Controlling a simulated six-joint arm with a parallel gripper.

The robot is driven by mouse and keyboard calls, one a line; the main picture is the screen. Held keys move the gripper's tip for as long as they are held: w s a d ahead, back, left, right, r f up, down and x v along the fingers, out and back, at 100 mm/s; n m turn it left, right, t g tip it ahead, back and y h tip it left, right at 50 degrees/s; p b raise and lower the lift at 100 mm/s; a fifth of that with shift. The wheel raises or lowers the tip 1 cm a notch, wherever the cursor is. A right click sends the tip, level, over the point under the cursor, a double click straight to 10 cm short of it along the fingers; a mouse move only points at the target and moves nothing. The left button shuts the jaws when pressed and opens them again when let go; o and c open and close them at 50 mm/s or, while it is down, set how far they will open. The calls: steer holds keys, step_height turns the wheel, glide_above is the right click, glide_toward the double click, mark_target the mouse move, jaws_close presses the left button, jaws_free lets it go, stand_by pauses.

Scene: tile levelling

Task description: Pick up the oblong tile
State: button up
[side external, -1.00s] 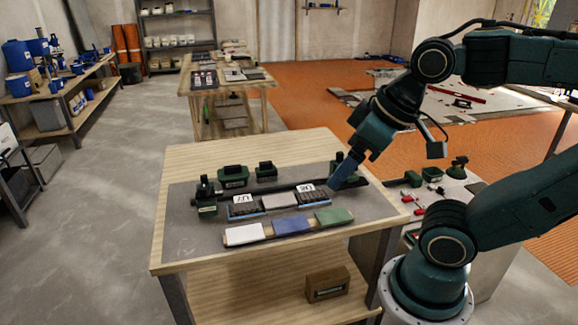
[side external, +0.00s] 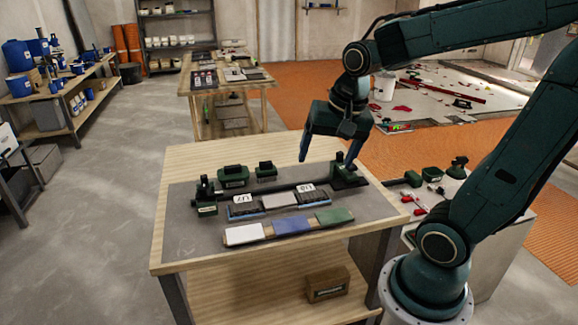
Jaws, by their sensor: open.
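Several flat tiles lie on the grey mat (side external: 192,243) of the near workbench. A white tile (side external: 244,234), a blue tile (side external: 291,225) and a green tile (side external: 334,216) form the front row. A light grey tile (side external: 279,200) lies behind them, between two dark slotted pieces. All look longer than wide, so I cannot tell which one is the oblong tile. My gripper (side external: 327,164) is open and empty, fingers down, above the bench's back right part. It is behind and to the right of the grey tile, apart from all the tiles.
The slotted pieces, left (side external: 245,211) and right (side external: 310,196), bear white cards. A dark bar (side external: 272,190) runs behind them, with a green-black fixture at the left end (side external: 206,199) and another at the right (side external: 346,178). Green boxes (side external: 233,176) stand behind. The mat's front left is clear.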

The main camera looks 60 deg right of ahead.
steer(key=w+d+f+m+g, duration=0.2)
steer(key=w+d+f+m, duration=0.1)
steer(key=d+f+m, duration=0.45)
steer(key=m+g+y, duration=0.1)
steer(key=m, duration=0.7)
glide_above(334, 216)
step_height(334, 216, down, 5)
steer(key=shift+f, duration=4.25)
steer(key=shift+f, duration=2.55)
steer(key=c, duration=0.9)
